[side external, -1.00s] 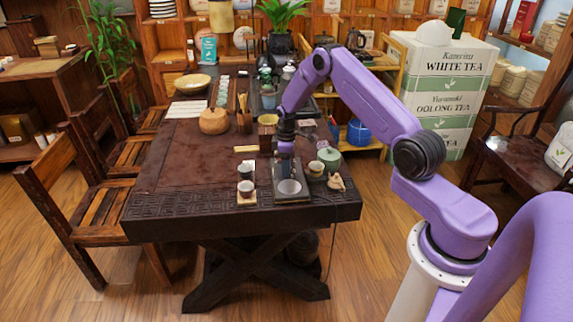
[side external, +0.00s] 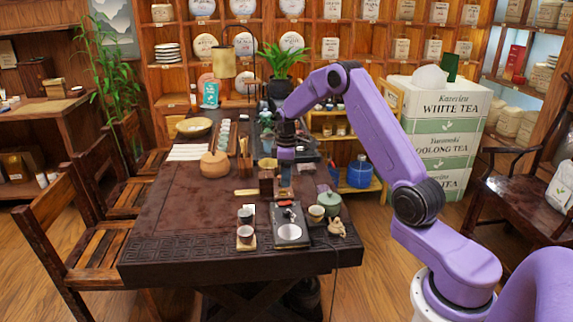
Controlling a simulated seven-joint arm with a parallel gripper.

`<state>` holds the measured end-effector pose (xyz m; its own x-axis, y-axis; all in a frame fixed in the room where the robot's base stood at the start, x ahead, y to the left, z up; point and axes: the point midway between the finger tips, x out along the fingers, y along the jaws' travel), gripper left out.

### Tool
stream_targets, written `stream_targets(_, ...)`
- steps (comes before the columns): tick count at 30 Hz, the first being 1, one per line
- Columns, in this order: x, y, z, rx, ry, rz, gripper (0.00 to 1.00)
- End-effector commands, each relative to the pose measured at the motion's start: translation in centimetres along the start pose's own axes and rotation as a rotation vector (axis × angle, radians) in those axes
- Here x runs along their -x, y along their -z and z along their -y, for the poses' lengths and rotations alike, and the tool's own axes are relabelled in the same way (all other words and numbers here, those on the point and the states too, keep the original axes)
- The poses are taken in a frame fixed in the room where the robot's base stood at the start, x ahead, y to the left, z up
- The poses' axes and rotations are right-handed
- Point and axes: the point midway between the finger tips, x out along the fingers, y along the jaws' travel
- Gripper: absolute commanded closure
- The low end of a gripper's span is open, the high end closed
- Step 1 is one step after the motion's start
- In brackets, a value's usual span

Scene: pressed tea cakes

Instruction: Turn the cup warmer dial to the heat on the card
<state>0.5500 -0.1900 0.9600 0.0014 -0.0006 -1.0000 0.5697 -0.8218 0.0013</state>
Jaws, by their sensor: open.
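The cup warmer (side external: 291,243) is a dark slab near the table's front edge with a round silver plate. At its far end are a small red mark (side external: 285,203) and a pale spot, probably the dial area; the dial's setting is too small to read. My gripper (side external: 286,188) points down above and behind that far end, apart from it as far as I can tell. It is open and empty, though its fingers are small and hard to make out. A small white piece (side external: 249,207) stands behind the dark cup, perhaps the card; no writing is legible.
Left of the warmer are a dark cup (side external: 245,216) and another cup (side external: 245,233) on a small mat. To the right are a tan cup (side external: 316,213), a green lidded pot (side external: 329,202) and a small figurine (side external: 337,228). The table's left middle is clear.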

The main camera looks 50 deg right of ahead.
Motion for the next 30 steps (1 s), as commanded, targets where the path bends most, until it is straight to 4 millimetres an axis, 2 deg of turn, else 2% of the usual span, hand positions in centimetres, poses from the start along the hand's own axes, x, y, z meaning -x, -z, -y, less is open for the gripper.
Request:
stream_targets(3, 1.9, 0.0, 0.0, 0.001, -0.001, -0.001, 0.44)
stream_targets(9, 3.6, 0.0, 0.0, 0.001, -0.001, 0.0, 0.44)
stream_targets(22, 4.0, 0.1, 0.2, 0.003, 0.0, 0.0, 0.44)
stream_targets(26, 4.8, 1.3, 2.2, 0.025, -0.001, -0.002, 0.44)
stream_targets(30, 6.4, 3.1, 6.8, 0.069, -0.004, -0.004, 0.44)
